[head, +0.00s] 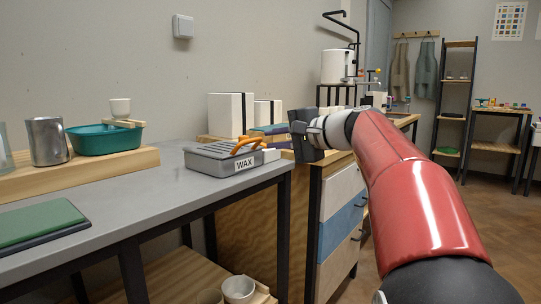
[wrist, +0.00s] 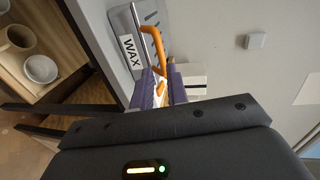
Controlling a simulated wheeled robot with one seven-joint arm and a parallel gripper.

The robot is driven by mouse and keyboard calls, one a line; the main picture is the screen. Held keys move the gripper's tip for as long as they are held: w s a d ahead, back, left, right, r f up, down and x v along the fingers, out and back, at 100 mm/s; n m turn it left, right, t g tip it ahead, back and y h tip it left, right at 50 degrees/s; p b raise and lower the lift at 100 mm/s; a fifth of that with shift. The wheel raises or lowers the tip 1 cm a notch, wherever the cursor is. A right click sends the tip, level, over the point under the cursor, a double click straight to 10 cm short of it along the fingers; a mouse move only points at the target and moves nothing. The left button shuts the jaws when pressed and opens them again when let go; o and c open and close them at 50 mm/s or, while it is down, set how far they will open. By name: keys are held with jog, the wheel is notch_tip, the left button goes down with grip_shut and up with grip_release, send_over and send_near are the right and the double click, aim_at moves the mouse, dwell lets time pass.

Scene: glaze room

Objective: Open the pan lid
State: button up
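The grey pan (head: 225,160), labelled WAX, sits at the right end of the grey table. Its ribbed grey lid (head: 212,150) lies flat and closed on it. An orange handle (head: 246,144) arches over the lid. The label and the handle (wrist: 154,48) also show in the wrist view. My gripper (head: 268,136) reaches in from the right, its purple fingers just right of the handle. In the wrist view the fingers (wrist: 160,84) stand apart, with the handle's near end close to their tips. I cannot tell whether they touch it.
A teal basin (head: 105,140), a metal jug (head: 47,141) and a small cup stand on a wooden riser at left. A green slab (head: 38,222) lies in front. White boxes (head: 230,114) stand behind the pan. The grey table (head: 135,196) is clear left of the pan.

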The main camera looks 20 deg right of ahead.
aim_at(253, 141)
jog(key=x, duration=0.7)
jog(key=shift+w+a, duration=0.3)
grip_shut()
